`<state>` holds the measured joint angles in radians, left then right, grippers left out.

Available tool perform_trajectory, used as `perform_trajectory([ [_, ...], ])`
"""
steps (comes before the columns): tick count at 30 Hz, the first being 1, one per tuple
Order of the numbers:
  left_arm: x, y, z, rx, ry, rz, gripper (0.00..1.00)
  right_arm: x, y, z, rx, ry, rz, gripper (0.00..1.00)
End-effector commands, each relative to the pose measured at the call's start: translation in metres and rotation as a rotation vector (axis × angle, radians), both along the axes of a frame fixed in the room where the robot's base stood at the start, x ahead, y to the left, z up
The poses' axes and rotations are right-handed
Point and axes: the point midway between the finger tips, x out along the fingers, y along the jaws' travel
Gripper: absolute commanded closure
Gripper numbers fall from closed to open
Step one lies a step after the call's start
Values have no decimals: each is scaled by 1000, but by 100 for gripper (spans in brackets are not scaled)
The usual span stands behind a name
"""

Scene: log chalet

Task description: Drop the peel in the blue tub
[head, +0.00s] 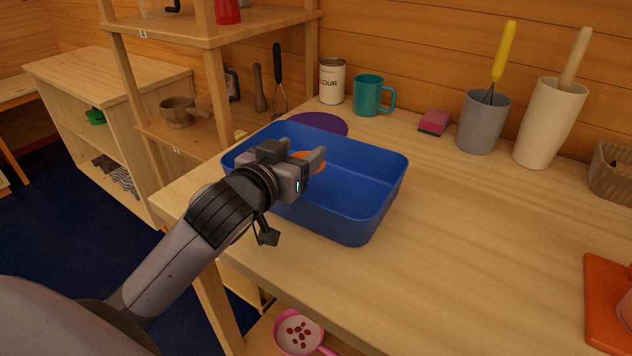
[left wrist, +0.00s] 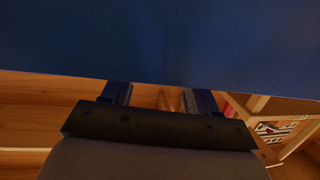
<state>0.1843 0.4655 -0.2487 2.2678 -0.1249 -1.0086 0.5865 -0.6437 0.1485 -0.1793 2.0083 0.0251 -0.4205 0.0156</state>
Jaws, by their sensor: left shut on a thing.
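The blue tub (head: 372,192) stands on the wooden counter. My left gripper (head: 302,164) reaches in from the left over the tub's left part. It is shut on the orange peel (head: 313,157), which is mostly hidden by the fingers. In the left wrist view the tub's blue wall (left wrist: 160,45) fills the top, and the two fingers (left wrist: 159,97) show apart; the peel cannot be made out there. My right gripper is not in view.
Behind the tub are a purple disc (head: 320,123), a flour tin (head: 332,82) and a teal mug (head: 368,96). A pink sponge (head: 434,121), grey holder (head: 482,122) and white holder (head: 548,125) stand further right. Counter right of the tub is clear up to an orange board (head: 605,300).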

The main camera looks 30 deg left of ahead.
Motion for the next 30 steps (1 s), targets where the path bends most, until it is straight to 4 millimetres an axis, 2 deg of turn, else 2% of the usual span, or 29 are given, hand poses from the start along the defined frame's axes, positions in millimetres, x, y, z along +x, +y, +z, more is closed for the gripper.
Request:
perform_trajectory([
  [1, 0, 0, 1, 0, -1, 0, 38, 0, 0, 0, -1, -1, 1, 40],
  [3, 0, 0, 1, 0, -1, 0, 15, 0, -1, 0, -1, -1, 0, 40],
  [4, 0, 0, 1, 0, -1, 0, 11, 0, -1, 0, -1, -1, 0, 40],
  [12, 0, 0, 0, 0, 0, 0, 11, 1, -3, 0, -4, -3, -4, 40],
  [16, -7, -1, 1, -1, -1, -2, 11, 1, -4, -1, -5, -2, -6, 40],
  [25, -49, -1, 7, -1, 1, -2, 11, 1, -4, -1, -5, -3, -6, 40],
  [30, -62, -1, 11, -1, 2, -1, 11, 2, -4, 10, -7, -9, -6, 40],
])
